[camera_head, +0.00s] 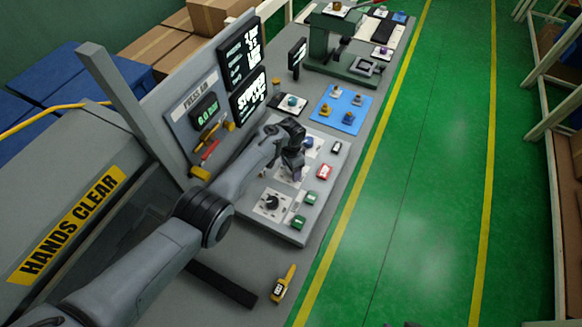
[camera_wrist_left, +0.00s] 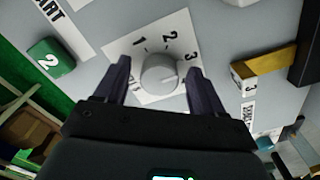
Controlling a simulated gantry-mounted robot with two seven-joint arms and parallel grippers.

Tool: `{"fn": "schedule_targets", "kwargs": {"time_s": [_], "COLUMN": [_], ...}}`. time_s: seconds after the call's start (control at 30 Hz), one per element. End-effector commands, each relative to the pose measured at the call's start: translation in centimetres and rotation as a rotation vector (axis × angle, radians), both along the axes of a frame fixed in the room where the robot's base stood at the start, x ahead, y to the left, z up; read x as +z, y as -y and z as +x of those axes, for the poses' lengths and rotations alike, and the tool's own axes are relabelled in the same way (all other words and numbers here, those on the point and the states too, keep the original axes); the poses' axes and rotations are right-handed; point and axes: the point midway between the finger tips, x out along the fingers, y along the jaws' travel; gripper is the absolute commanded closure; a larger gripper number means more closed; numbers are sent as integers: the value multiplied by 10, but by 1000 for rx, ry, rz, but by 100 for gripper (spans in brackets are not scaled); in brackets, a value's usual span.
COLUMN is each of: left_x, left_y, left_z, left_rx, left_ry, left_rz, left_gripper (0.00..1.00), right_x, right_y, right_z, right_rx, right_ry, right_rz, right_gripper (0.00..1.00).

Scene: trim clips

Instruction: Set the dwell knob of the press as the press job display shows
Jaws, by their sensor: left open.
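In the left wrist view, a round grey knob (camera_wrist_left: 160,73) sits on a white plate (camera_wrist_left: 153,44) marked 1, 2 and 3. Its light mark points right, roughly below the 3; the exact setting is unclear. The plate's name is partly covered, so I cannot tell if this is the dwell knob. My left gripper (camera_wrist_left: 160,82) is open, with one finger on each side of the knob; contact is unclear. In the head view, my left gripper (camera_head: 291,168) hides most of this knob. Two black displays, upper (camera_head: 239,50) and lower (camera_head: 248,97), carry white text too small to read surely.
Another dark knob (camera_head: 272,203) on a white plate sits on the panel nearer me. A red button (camera_head: 325,172) and green buttons, one marked 2 (camera_wrist_left: 50,58), are close by. A blue mat (camera_head: 340,108) with small parts and a green press (camera_head: 340,45) stand farther back.

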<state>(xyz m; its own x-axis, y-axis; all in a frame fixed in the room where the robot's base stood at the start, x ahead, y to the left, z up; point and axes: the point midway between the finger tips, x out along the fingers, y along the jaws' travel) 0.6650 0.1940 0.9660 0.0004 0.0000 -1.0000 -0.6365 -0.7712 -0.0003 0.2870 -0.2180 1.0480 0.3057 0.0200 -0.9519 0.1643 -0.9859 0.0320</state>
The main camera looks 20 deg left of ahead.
Motion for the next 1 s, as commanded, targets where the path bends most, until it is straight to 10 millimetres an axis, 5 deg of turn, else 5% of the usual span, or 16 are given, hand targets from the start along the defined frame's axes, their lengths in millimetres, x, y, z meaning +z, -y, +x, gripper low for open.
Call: {"fn": "schedule_targets", "kwargs": {"time_s": [0.27,0.7,1.0], "left_x": [11,81,106], "left_y": [0,1,0], "left_z": [0,0,0], "left_rx": [-1,1,-1], "left_ry": [0,2,-1], "left_rz": [0,-1,-1], "left_gripper": [31,31,31], "right_x": [6,31,35], "right_y": [2,1,-1], "right_z": [0,0,0], "right_rx": [5,2,-1], "right_ry": [0,1,1], "right_rz": [-7,-4,3], "right_gripper": [57,57,57]}}
